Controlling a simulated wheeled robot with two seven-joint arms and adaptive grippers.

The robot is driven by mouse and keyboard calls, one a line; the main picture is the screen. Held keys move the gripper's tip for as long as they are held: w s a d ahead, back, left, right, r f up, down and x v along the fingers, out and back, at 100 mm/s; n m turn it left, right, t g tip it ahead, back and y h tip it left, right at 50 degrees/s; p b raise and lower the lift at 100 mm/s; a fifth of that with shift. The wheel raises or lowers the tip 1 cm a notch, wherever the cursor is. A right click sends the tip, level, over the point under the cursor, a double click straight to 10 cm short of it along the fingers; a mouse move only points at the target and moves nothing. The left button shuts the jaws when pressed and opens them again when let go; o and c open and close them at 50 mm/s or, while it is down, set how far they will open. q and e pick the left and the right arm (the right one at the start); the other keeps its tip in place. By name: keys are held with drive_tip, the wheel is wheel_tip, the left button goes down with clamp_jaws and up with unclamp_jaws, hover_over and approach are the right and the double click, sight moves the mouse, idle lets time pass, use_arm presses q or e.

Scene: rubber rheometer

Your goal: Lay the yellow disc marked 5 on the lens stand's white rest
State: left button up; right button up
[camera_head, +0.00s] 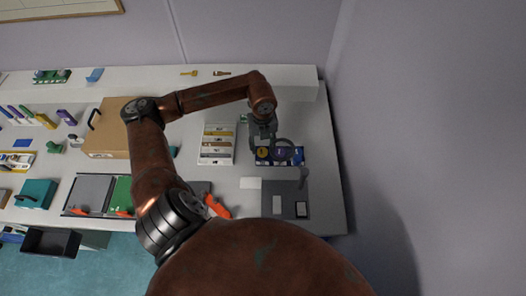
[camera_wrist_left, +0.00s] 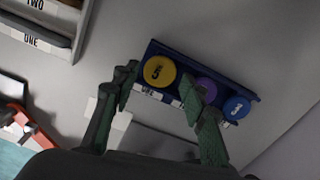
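The yellow disc marked 5 (camera_wrist_left: 159,72) lies at one end of a dark blue rack (camera_wrist_left: 190,80), beside a purple disc (camera_wrist_left: 205,90) and a blue disc (camera_wrist_left: 236,108). The yellow disc also shows in the head view (camera_head: 262,153). My left gripper (camera_head: 263,141) is above the rack near the yellow disc. In the left wrist view its fingers (camera_wrist_left: 160,88) are spread apart with nothing held between them; one finger partly covers the purple disc. A grey base (camera_head: 287,198) bears white patches; I cannot tell which is the rest.
A labelled tray of bars (camera_head: 217,144) stands left of the rack. A white piece (camera_head: 250,183) lies between rack and grey base. An orange-handled item (camera_head: 217,207) lies at the front. A brown case (camera_head: 105,140) stands farther left. A wall bounds the right side.

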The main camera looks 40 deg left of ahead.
use_arm(q)
drive_tip(key=shift+f, duration=0.8)
drive_tip(key=c, duration=0.6)
drive_tip(key=shift+c, duration=0.2)
drive_tip(key=shift+r, duration=0.1)
use_arm(e)
drive_tip(key=shift+w+a, duration=0.1)
use_arm(q)
drive_tip(key=shift+r, duration=0.45)
wheel_tip(320, 180, up, 2)
drive_tip(key=shift+r, duration=0.15)
drive_tip(key=s+r+p, duration=0.3)
drive_tip(key=s+r, duration=0.6)
drive_tip(key=s, duration=0.5)
drive_tip(key=shift+r, duration=0.35)
use_arm(e)
drive_tip(key=shift+w+r, duration=0.3)
drive_tip(key=shift+r, duration=0.45)
drive_tip(key=shift+w+r, duration=0.25)
drive_tip(key=shift+r, duration=0.45)
